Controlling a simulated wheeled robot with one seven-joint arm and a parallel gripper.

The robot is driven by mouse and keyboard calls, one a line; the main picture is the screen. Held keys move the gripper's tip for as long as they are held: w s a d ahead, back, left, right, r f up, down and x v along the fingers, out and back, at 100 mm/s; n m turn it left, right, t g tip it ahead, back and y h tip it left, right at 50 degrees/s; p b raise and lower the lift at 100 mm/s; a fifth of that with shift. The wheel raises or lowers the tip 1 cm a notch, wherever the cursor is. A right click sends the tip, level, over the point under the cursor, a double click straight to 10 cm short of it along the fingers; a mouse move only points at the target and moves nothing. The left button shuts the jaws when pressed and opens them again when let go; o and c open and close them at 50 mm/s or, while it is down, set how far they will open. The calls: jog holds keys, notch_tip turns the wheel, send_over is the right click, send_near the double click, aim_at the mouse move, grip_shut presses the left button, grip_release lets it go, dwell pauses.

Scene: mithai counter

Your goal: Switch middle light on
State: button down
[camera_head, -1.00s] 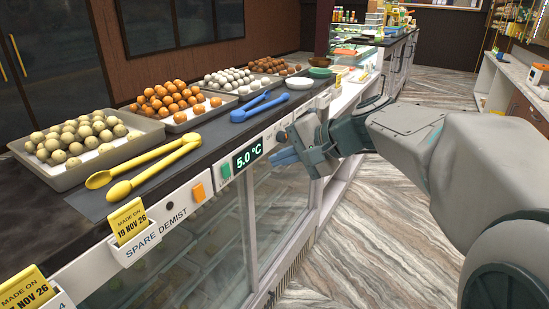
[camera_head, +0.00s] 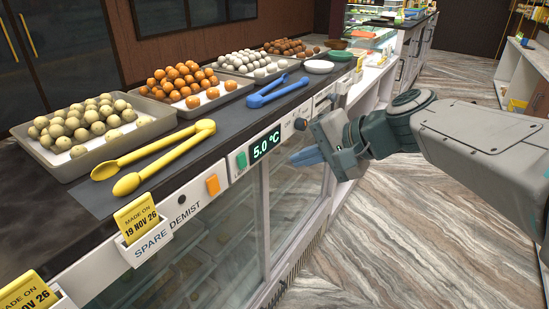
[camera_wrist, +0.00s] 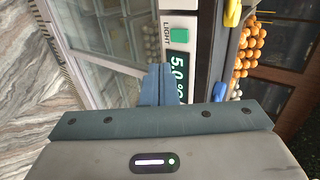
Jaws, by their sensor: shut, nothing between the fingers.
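A green switch (camera_head: 241,160) sits on the white front panel of the counter, just left of the lit 5.0 °C display (camera_head: 266,145). In the wrist view the green switch (camera_wrist: 179,36) is beside the word LIGHT. I cannot tell from its look whether it is on or off. My gripper (camera_head: 303,157) has blue fingers, is shut and empty, and is in front of the panel, right of the display. In the wrist view the closed fingers (camera_wrist: 158,84) point toward the panel beside the display, and the switch is beyond their tips, apart from them.
An orange switch (camera_head: 212,185) marked DEMIST is farther left on the panel. Yellow tongs (camera_head: 150,160), blue tongs (camera_head: 277,92) and several sweet trays (camera_head: 165,122) lie on the counter top. Glass doors (camera_head: 225,235) are below the panel. The floor (camera_head: 390,240) at right is clear.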

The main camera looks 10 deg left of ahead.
jog(key=shift+a, duration=0.1)
send_near(244, 167)
notch_tip(244, 167, down, 4)
jog(key=a, duration=0.2)
jog(key=w+a+p, duration=0.1)
jog(key=a+p, duration=0.1)
jog(key=shift+w+a, duration=0.4)
jog(key=shift+f, duration=0.1)
jog(key=b, duration=0.3)
jog(key=shift+a+f+y, duration=0.1)
jog(key=shift+f+y, duration=0.2)
jog(key=shift+f, duration=0.05)
jog(key=shift+r+p, duration=0.35)
jog(key=shift+p, duration=0.15)
jog(key=shift+r, duration=0.15)
